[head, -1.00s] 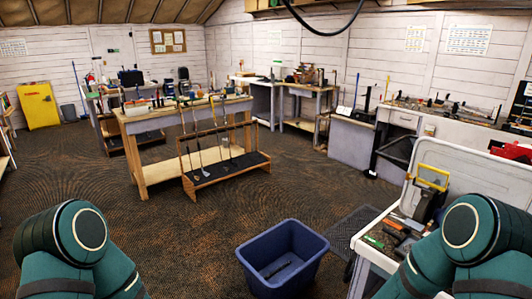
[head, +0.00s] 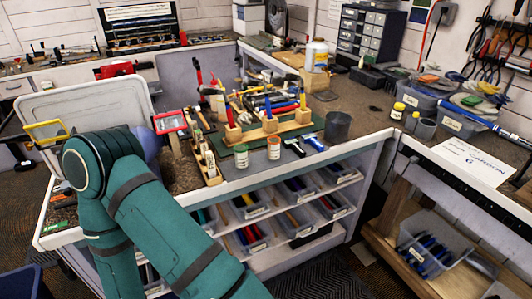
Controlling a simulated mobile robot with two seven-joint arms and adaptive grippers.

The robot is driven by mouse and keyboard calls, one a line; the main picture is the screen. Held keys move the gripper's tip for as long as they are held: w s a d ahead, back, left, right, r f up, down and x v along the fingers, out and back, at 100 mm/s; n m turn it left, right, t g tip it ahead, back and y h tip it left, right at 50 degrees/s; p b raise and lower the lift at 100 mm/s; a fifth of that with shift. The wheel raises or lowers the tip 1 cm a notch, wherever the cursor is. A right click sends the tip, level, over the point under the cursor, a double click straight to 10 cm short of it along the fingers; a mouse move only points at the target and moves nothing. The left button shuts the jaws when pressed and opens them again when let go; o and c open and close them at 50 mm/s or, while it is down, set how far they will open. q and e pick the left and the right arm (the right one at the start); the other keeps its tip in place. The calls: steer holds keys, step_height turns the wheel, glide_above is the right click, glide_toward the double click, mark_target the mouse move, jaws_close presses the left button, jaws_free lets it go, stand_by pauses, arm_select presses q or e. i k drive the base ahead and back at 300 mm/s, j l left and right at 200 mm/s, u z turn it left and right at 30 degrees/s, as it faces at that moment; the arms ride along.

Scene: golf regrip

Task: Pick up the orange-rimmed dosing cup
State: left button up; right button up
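A small cup with an orange-red rim (head: 274,147) stands upright at the front of the workbench, in front of the wooden tool rack. A similar cup with a green rim (head: 241,155) stands just to its left. One of my teal arms fills the lower left, with its raised joint beside the bench. Its gripper is not visible, and my other gripper is out of view.
A wooden rack (head: 270,128) with colored-handled tools stands behind the cups. A grey cup (head: 337,126) stands to the right. A white case lid (head: 90,110) is at left. Bins fill the shelves below, and a second bench (head: 470,150) adjoins at right.

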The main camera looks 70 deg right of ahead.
mark_target(274, 149)
steer(key=z, duration=2.35)
